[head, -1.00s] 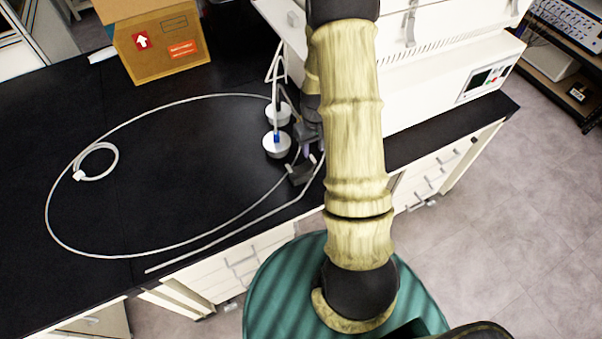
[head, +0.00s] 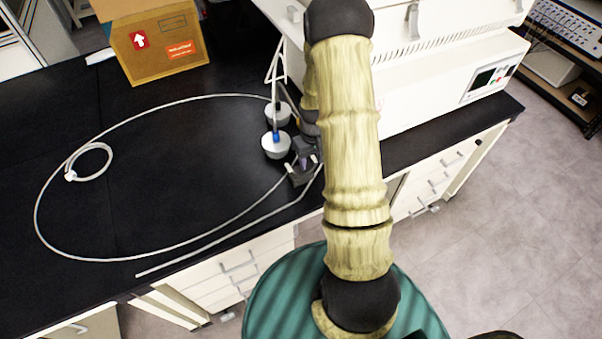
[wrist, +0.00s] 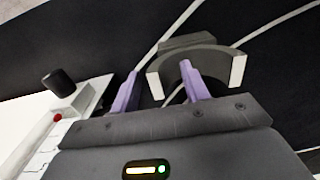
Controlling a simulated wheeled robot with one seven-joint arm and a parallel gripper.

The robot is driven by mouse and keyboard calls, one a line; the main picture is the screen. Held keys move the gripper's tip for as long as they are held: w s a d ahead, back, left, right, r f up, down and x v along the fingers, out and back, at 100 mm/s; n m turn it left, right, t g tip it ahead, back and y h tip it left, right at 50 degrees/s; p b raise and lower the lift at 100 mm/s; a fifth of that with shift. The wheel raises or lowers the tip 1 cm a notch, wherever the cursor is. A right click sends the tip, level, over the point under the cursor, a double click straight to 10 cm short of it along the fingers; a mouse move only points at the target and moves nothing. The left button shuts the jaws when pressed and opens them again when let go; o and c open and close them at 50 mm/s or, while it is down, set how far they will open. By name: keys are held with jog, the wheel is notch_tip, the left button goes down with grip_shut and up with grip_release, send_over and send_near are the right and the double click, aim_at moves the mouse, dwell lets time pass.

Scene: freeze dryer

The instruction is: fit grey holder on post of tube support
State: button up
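The dark grey holder (wrist: 174,60) is a half ring with pale end faces. In the wrist view it lies beyond my gripper (wrist: 158,88), with its opening toward it. The purple fingers are apart. One end of the holder appears between them, and the right finger overlaps the ring's opening; contact cannot be told. In the head view my gripper (head: 304,152) is low at the bench's front edge, with the dark holder (head: 301,176) just below it. Two round silver-white pieces (head: 276,146) with thin uprights stand just left; which post belongs to the tube support is unclear.
A long white tube (head: 100,255) loops across the black bench (head: 150,180). A cardboard box (head: 158,45) stands at the back left. The white freeze dryer (head: 430,80) stands to the right behind my arm.

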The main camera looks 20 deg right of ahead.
jog(key=shift+o, duration=0.2)
jog(key=shift+s+d+f, duration=0.2)
jog(key=shift+s+f, duration=0.2)
jog(key=shift+f, duration=0.2)
jog(key=c, duration=0.7)
jog(key=shift+r, duration=0.1)
jog(key=shift+w+d+r+p, duration=0.1)
jog(key=shift+w+r+p, duration=0.05)
jog(key=shift+r+p, duration=0.3)
jog(key=shift+w+d+r+p, duration=0.1)
jog(key=shift+r+p, duration=0.3)
jog(key=shift+c, duration=0.4)
jog(key=shift+w+a+r+p, duration=0.1)
jog(key=shift+a+r+p, duration=0.05)
jog(key=shift+r+p, duration=0.85)
jog(key=shift+w+a+r+p, duration=0.1)
jog(key=shift+r+p, duration=0.45)
jog(key=shift+r, duration=0.7)
grip_shut()
jog(key=shift+f, duration=0.1)
jog(key=shift+d, duration=0.1)
